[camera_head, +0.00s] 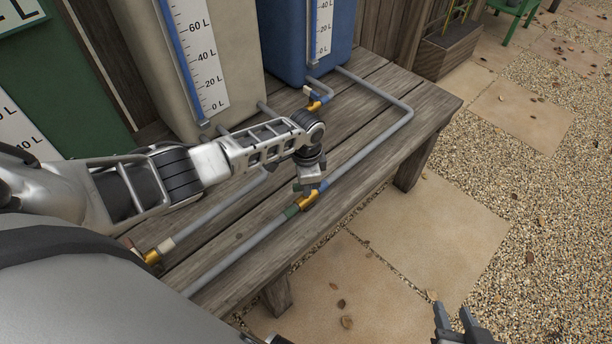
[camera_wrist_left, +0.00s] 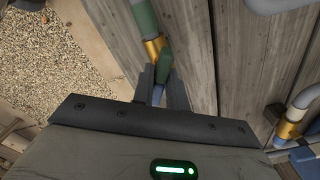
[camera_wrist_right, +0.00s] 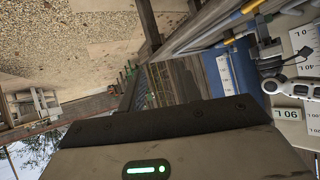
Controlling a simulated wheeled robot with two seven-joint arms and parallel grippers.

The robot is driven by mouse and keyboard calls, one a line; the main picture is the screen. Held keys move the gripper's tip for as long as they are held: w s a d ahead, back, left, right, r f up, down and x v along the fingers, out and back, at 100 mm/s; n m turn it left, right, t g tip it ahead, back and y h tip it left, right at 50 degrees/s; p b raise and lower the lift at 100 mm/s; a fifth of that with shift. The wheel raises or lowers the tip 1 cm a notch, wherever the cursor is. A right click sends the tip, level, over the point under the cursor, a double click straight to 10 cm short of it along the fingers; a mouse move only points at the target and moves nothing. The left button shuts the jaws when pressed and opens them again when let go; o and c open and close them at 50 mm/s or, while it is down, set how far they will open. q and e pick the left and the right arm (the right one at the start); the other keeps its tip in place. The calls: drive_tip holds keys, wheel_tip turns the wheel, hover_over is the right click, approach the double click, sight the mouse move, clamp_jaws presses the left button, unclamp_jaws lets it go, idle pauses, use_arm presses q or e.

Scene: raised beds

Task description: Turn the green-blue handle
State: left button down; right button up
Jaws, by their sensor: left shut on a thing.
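The green-blue handle (camera_wrist_left: 165,64) belongs to a brass valve (camera_head: 308,200) on the grey pipe near the bench's front edge. In the left wrist view the brass body (camera_wrist_left: 153,48) has a green band beside it, and the handle runs from green to a blue end (camera_wrist_left: 157,95). My left gripper (camera_head: 309,187) is over this valve, its fingers (camera_wrist_left: 160,90) shut on the handle from both sides. The gripper hides most of the handle in the head view. My right gripper (camera_head: 456,322) is open and empty, low at the right, away from the bench.
Two other brass valves sit on the pipes, one by the blue tank (camera_head: 316,104) and one at the left (camera_head: 152,256). A beige tank (camera_head: 150,60) and a blue tank (camera_head: 290,40) stand on the wooden bench (camera_head: 425,105). Paving and gravel lie to the right.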

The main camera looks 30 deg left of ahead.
use_arm(q)
drive_tip(key=n+p, duration=0.2)
drive_tip(key=n, duration=0.2)
drive_tip(key=shift+r+n, duration=0.1)
drive_tip(key=shift+n, duration=0.2)
drive_tip(key=shift+n+p, duration=0.3)
drive_tip(key=shift+n, duration=0.1)
use_arm(e)
drive_tip(key=shift+s+d+r+n, duration=0.15)
drive_tip(key=shift+d+r+n, duration=0.15)
drive_tip(key=shift+r, duration=0.2)
use_arm(q)
drive_tip(key=c, duration=1.4)
unclamp_jaws()
use_arm(e)
drive_tip(key=shift+a, duration=0.1)
